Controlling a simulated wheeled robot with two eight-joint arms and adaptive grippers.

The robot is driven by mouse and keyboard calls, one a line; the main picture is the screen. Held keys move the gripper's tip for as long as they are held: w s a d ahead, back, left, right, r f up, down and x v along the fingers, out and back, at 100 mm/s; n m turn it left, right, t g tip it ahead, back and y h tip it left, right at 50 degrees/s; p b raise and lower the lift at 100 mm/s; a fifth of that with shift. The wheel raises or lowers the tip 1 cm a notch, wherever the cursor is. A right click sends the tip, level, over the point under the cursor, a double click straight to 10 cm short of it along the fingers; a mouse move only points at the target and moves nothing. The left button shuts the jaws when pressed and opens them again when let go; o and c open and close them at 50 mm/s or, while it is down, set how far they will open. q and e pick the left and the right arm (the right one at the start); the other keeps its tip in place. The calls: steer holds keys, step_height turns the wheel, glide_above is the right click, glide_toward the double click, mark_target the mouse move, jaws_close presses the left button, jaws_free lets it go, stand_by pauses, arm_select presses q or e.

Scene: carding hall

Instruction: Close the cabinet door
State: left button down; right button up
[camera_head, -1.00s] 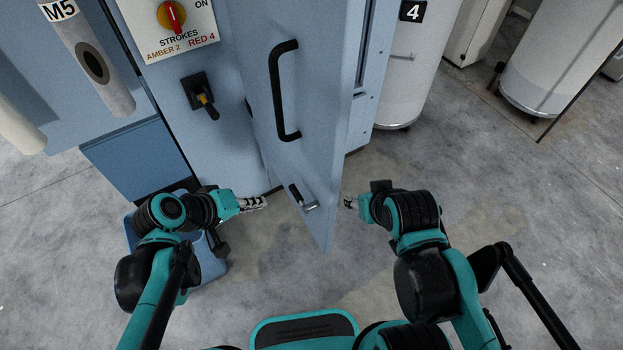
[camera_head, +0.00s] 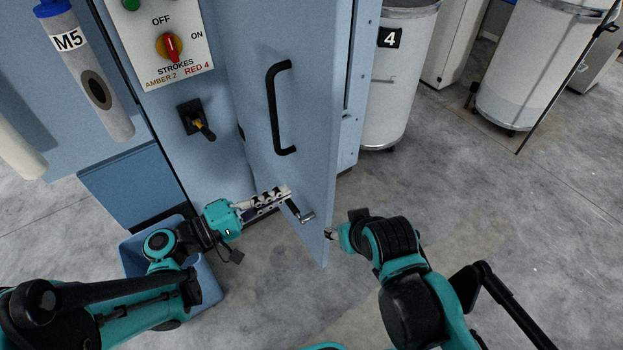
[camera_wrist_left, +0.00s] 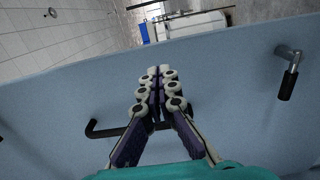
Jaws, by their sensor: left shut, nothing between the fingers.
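The light-blue cabinet door (camera_head: 308,165) stands open, swung out towards me. It has a black bow handle (camera_head: 273,108) and, lower down, a small lever latch (camera_head: 299,212). My left gripper (camera_head: 286,192) is shut and empty, in front of the door's handle side, close beside the latch. In the left wrist view the gripper (camera_wrist_left: 160,75) points across the door face (camera_wrist_left: 235,85), with the latch (camera_wrist_left: 289,72) at right and the handle (camera_wrist_left: 108,130) partly behind the fingers. I cannot tell whether they touch the door. My right gripper (camera_head: 331,236) is just right of the door's lower free edge; its fingers barely show.
The cabinet front (camera_head: 175,95) carries a rotary switch panel (camera_head: 160,40) and a black-and-yellow switch (camera_head: 196,119). A blue bin (camera_head: 205,285) stands below my left arm. A white can marked 4 (camera_head: 395,85) stands behind the door.

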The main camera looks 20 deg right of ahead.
mark_target(324, 172)
arm_select(q)
steer(key=b+x, duration=0.1)
steer(key=x, duration=0.7)
steer(key=shift+w+d, duration=0.1)
steer(key=shift+d, duration=0.3)
